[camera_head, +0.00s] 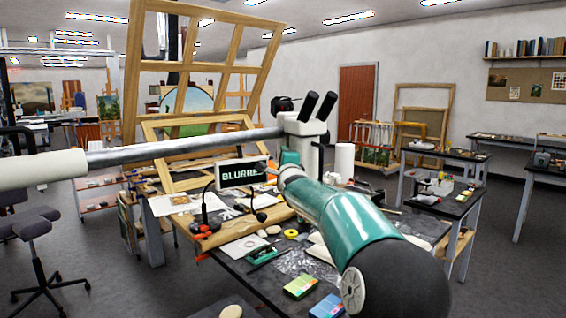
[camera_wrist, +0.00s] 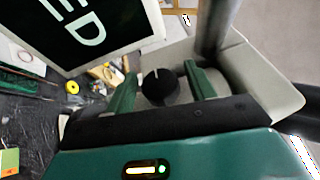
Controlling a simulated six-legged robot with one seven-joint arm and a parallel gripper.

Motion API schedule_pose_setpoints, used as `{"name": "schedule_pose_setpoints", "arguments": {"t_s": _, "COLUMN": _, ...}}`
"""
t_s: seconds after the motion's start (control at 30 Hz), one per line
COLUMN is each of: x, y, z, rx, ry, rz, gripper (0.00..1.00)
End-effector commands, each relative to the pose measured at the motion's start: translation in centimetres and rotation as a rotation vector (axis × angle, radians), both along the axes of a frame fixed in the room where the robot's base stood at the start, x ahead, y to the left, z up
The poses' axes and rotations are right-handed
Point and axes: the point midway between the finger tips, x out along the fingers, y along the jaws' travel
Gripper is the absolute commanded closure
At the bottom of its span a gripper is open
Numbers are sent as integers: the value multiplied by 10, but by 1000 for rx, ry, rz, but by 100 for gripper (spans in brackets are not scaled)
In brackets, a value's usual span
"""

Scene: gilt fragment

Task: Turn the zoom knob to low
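The black zoom knob (camera_wrist: 159,88), with a short white mark near its upper edge, is on the pale microscope housing (camera_wrist: 240,75). My gripper (camera_wrist: 160,78) has one green finger on each side of the knob, with narrow gaps seeming to show; I cannot tell if either touches. In the head view the white microscope (camera_head: 303,125) has two black eyepieces and hangs on a long boom. My gripper (camera_head: 288,165) is at its lower front, where the knob is hidden. A screen (camera_head: 240,173) reads "BLURR…" there; "ED" shows on the screen (camera_wrist: 80,25) in the wrist view.
The screen stands close left of my gripper. The metal boom (camera_head: 190,148) runs left from the microscope. The dark worktable (camera_head: 225,262) below holds papers, small boxes (camera_head: 300,285), a yellow tape roll (camera_head: 291,233) and tools. A wooden frame (camera_head: 205,140) stands behind.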

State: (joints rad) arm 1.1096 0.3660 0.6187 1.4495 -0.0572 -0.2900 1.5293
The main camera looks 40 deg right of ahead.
Motion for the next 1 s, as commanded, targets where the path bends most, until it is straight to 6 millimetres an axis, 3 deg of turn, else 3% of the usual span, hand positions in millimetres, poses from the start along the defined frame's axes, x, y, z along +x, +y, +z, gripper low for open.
{"name": "schedule_pose_setpoints", "arguments": {"t_s": 0.37, "x": -4, "y": 2, "z": 0, "rx": 0, "ry": -1, "rz": 0, "gripper": 43}}
{"name": "schedule_pose_setpoints", "arguments": {"t_s": 1.0, "x": -90, "y": 52, "z": -10, "rx": -5, "ry": 0, "rz": -3, "gripper": 43}}
